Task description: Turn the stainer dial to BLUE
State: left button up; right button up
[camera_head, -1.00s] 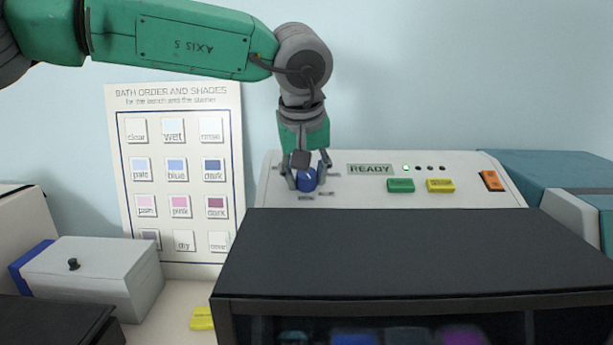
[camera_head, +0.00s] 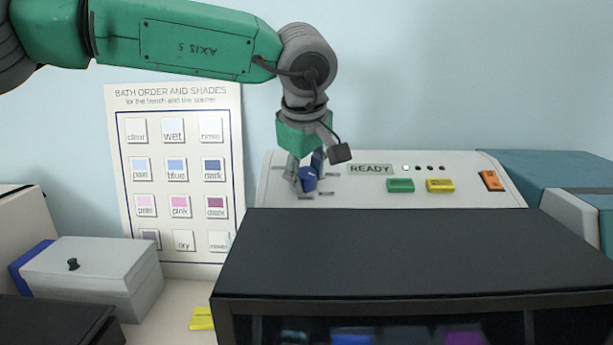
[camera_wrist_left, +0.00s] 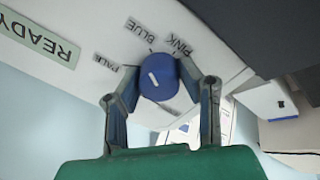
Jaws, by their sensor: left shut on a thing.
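The blue stainer dial (camera_head: 308,181) is on the sloped panel of the white stainer. My left gripper (camera_head: 307,176) comes down on it from above, a finger on each side, shut on the dial. In the left wrist view the dial (camera_wrist_left: 158,78) sits between the fingertips, with a short white mark on its face. The BLUE label (camera_wrist_left: 144,29), PALE label (camera_wrist_left: 105,63) and PINK label (camera_wrist_left: 181,45) stand around it. The mark leans toward the PALE and BLUE side; I cannot tell exactly which it meets. My right gripper is not in view.
The READY display (camera_head: 370,170), green button (camera_head: 400,185), yellow button (camera_head: 440,185) and orange switch (camera_head: 491,180) lie right of the dial. A dark cover (camera_head: 400,250) is in front. A shade chart (camera_head: 178,100) stands at the left.

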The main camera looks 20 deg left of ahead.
pick_arm(q)
jog(key=shift+r, duration=0.1)
dwell(0.3)
jog(key=o, duration=1.1)
jog(key=shift+o, duration=0.2)
jog(key=v, duration=1.1)
jog(key=shift+r, duration=0.3)
jog(key=shift+s+d, duration=0.1)
jog(key=shift+s, duration=0.05)
